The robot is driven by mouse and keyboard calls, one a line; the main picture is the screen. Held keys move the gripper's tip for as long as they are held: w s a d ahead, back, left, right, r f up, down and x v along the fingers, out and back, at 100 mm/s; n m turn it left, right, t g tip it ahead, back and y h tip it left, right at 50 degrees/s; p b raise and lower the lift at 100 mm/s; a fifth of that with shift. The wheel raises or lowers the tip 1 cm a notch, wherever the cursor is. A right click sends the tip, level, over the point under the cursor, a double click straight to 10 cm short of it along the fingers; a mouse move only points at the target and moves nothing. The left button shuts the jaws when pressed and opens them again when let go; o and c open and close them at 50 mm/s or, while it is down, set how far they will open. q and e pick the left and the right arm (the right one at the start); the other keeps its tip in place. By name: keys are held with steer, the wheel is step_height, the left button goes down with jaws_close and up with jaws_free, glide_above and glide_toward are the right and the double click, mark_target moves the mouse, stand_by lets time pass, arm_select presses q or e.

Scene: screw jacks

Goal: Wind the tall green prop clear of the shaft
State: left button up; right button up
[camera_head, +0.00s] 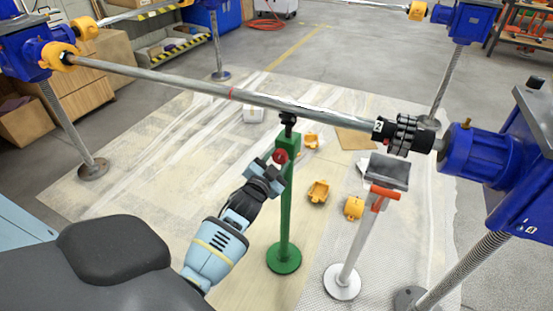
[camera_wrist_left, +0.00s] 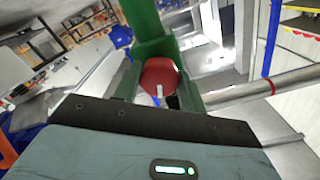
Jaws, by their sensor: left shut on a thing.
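The tall green prop (camera_head: 286,205) stands upright on a round green foot. Its black head (camera_head: 288,118) is right under the long grey shaft (camera_head: 215,90); I cannot tell whether they touch. A red knob (camera_head: 281,156) is on the prop's upper part. My left gripper (camera_head: 277,168) is at this knob and shut on it. My right gripper is not in view.
A silver stand (camera_head: 352,245) with a red handle and grey top plate is right of the prop. A black coupling (camera_head: 403,134) joins the shaft to a blue gearbox (camera_head: 480,155) at right. Yellow brackets (camera_head: 318,191) lie on the floor sheet behind the prop.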

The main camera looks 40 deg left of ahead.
arm_select(q)
steer(key=shift+n, duration=0.4)
steer(key=o, duration=0.9)
steer(key=shift+o, duration=0.4)
steer(key=shift+s, duration=0.1)
steer(key=p+v, duration=0.1)
steer(key=v, duration=0.6)
steer(key=shift+s, duration=0.35)
